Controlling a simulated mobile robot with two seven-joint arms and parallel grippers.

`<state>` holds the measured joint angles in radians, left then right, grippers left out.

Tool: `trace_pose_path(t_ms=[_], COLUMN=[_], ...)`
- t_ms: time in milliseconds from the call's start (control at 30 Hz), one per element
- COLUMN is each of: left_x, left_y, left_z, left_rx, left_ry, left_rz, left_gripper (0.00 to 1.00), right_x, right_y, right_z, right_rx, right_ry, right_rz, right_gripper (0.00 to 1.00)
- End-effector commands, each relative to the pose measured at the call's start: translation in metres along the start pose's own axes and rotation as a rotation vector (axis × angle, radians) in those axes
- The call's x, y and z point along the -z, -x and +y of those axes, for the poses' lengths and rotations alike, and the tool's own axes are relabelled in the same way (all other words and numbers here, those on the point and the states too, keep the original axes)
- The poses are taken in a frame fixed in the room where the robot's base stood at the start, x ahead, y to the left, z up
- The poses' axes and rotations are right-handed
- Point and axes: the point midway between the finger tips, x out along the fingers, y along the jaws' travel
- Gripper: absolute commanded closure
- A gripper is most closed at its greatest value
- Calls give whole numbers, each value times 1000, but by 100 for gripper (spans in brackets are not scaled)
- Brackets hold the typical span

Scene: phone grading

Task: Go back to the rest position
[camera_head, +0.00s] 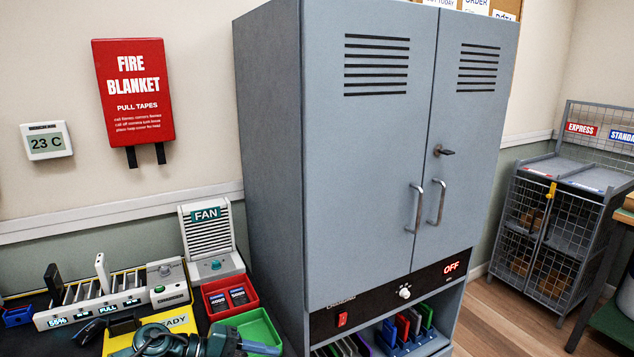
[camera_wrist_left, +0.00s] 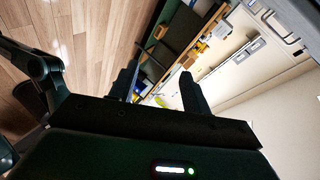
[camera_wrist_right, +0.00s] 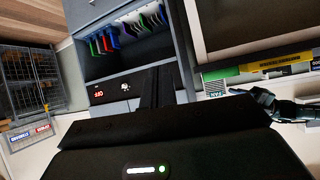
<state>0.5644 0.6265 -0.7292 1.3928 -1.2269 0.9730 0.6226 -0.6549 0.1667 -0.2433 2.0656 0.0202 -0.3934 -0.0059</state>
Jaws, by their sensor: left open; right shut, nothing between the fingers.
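My left gripper (camera_wrist_left: 161,86) shows in the left wrist view with its two dark fingers spread apart and nothing between them. My right gripper (camera_wrist_right: 156,86) shows in the right wrist view with its fingers together and empty. Both appear held in the air, clear of the things behind them. Neither gripper can be clearly made out in the head view. Dark teal jointed parts are cut off at that view's bottom edge, in front of the yellow tray.
A tall grey cabinet (camera_head: 371,150) with both doors shut fills the middle. Its lower shelf holds several coloured slabs (camera_head: 403,327). At left are a slotted rack (camera_head: 105,304), a fan unit (camera_head: 209,237), a red bin (camera_head: 247,304) and a green bin (camera_head: 262,330). A wire cage (camera_head: 560,225) stands right.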

Motion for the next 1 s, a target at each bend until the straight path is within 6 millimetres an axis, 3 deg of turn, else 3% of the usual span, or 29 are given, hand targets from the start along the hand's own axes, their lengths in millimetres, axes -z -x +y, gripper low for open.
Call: trace_pose_path(t_ms=[33, 100, 233, 333, 400, 600, 700, 833, 1000], left_x=[24, 44, 63, 66, 67, 93, 113, 129, 133], left_y=[-21, -35, -36, -26, -16, 6, 12, 15, 15], left_z=[-2, -10, -10, 11, 38, 136, 172, 195, 200], left_rx=[145, 338, 639, 802, 873, 889, 843, 800, 787], left_ry=[59, 154, 404, 649, 838, 1340, 1507, 1619, 1644], left_rz=[26, 19, -73, -198, -306, -585, -666, -714, -724], left_gripper=[52, 52, 52, 52, 52, 52, 52, 52, 52], right_x=[-1, -2, -6, -10, -12, -13, -12, -11, -8], right_y=[1, 1, 3, 4, 5, 5, 5, 5, 4], right_z=[0, 0, 0, -1, -1, 0, 1, 1, 2], right_rx=[0, -1, -2, -2, -3, -6, -7, -8, -9], right_ry=[-1, -1, -4, -7, -8, -10, -10, -10, -8], right_rz=[-4, -7, -18, -28, -35, -39, -39, -36, -29], right_gripper=[100, 100, 100, 100, 100, 100, 100, 100, 100])
